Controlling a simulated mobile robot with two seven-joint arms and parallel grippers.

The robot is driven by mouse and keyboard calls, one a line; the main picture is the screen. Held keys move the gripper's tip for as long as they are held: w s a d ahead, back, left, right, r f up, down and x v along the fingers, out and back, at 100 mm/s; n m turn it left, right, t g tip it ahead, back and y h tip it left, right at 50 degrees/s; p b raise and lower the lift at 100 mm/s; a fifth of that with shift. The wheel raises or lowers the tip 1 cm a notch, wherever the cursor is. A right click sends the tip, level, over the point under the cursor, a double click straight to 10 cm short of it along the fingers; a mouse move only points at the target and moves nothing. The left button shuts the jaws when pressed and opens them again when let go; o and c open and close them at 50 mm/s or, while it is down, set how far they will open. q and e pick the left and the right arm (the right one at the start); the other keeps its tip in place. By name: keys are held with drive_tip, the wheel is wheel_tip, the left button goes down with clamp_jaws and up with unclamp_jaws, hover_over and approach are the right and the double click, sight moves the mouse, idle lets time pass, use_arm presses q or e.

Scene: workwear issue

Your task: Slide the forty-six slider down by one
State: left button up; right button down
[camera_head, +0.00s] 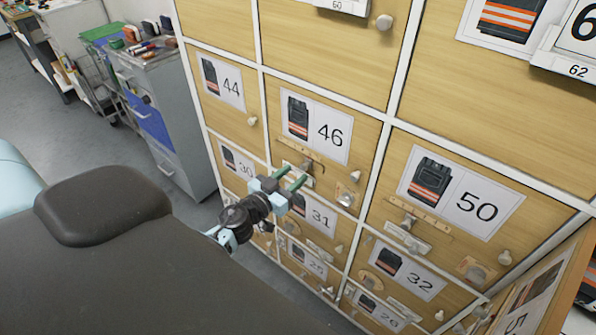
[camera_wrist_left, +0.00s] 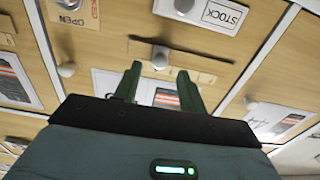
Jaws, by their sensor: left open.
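The forty-six door (camera_head: 365,130) carries a label with a dark garment picture and the number 46. Below the label runs a wooden slider strip (camera_head: 291,146). In the left wrist view the strip (camera_wrist_left: 205,73) has a dark slot with a pale slider knob (camera_wrist_left: 160,57) on it. My left gripper (camera_head: 292,177) is in front of the strip's lower side, with its green fingers apart and nothing between them. In the wrist view the fingers (camera_wrist_left: 160,82) point towards the knob, which appears beyond the tips; contact cannot be told. My right gripper is out of view.
A white plate marked STOCK (camera_wrist_left: 222,14) and a plate marked OPEN (camera_wrist_left: 70,12) are near the strip. A grey drawer cabinet (camera_head: 150,120) stands at left, with bare floor nearby.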

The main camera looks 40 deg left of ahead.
sight(305, 165)
use_arm(q)
drive_tip(key=shift+w+d, duration=0.15)
drive_tip(key=shift+w, duration=1.2)
clamp_jaws()
